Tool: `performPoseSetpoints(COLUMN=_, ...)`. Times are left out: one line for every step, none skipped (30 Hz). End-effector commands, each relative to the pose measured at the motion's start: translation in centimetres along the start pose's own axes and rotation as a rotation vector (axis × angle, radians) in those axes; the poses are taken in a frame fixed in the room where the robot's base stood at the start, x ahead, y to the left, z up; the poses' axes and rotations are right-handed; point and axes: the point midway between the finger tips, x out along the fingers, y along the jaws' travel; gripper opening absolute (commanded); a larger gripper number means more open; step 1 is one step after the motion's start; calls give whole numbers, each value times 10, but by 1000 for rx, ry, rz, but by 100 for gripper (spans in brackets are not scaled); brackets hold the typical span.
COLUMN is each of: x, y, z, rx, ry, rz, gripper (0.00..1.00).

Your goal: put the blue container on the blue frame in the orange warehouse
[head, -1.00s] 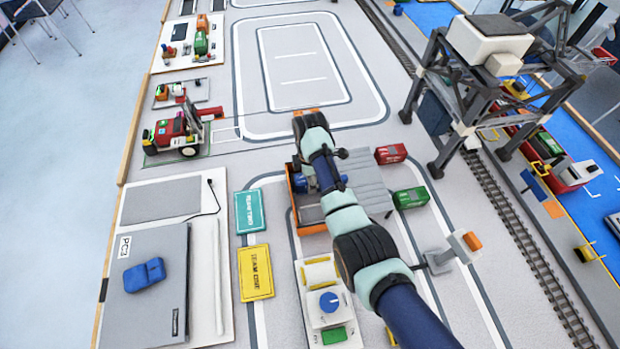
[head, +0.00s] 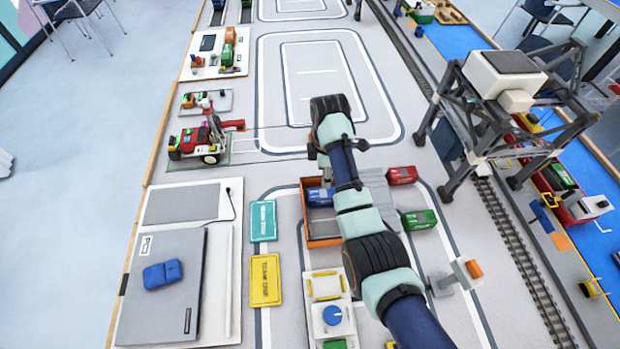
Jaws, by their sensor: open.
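The orange warehouse (head: 307,226) is an open-sided orange box with a grey ribbed part on its right, near the middle of the view. A blue container (head: 319,197) shows in its upper left part, partly covered by my arm. My gripper (head: 324,172) points down just above the far end of the blue container, mostly hidden by my wrist. Its jaws are open, and I see nothing held in them. Whether the fingers touch the container cannot be told. I cannot make out a blue frame; my arm hides much of the warehouse interior.
A red container (head: 401,175) and a green container (head: 418,219) stand right of the warehouse. A grey gantry crane (head: 500,100) stands on rails farther right. A red vehicle (head: 200,142) is at left. Teal (head: 263,220) and yellow (head: 265,280) plates lie left of the warehouse.

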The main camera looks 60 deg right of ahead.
Motion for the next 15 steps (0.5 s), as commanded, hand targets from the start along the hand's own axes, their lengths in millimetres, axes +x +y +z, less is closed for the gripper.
performPoseSetpoints(x=0, y=0, z=0, rx=0, ry=0, rz=0, gripper=57)
performPoseSetpoints(x=0, y=0, z=0, rx=0, ry=0, rz=0, gripper=57)
performPoseSetpoints(x=0, y=0, z=0, rx=0, ry=0, rz=0, gripper=57)
performPoseSetpoints(x=0, y=0, z=0, rx=0, ry=0, rz=0, gripper=57)
performPoseSetpoints(x=0, y=0, z=0, rx=0, ry=0, rz=0, gripper=57)
performPoseSetpoints(x=0, y=0, z=0, rx=0, ry=0, rz=0, gripper=57)
performPoseSetpoints(x=0, y=0, z=0, rx=0, ry=0, rz=0, gripper=57)
performPoseSetpoints(x=1, y=0, z=0, rx=0, ry=0, rz=0, gripper=57)
performPoseSetpoints(x=1, y=0, z=0, rx=0, ry=0, rz=0, gripper=57)
performPoseSetpoints(x=1, y=0, z=-1, rx=0, ry=0, rz=3, gripper=57)
performPoseSetpoints(x=1, y=0, z=-5, rx=3, ry=1, rz=9, gripper=57)
performPoseSetpoints(x=2, y=-2, z=-15, rx=10, ry=4, rz=28, gripper=57)
performPoseSetpoints(x=2, y=-3, z=-26, rx=21, ry=9, rz=52, gripper=57)
performPoseSetpoints(x=3, y=-6, z=-42, rx=35, ry=18, rz=83, gripper=57)
performPoseSetpoints(x=3, y=-13, z=-69, rx=62, ry=38, rz=138, gripper=57)
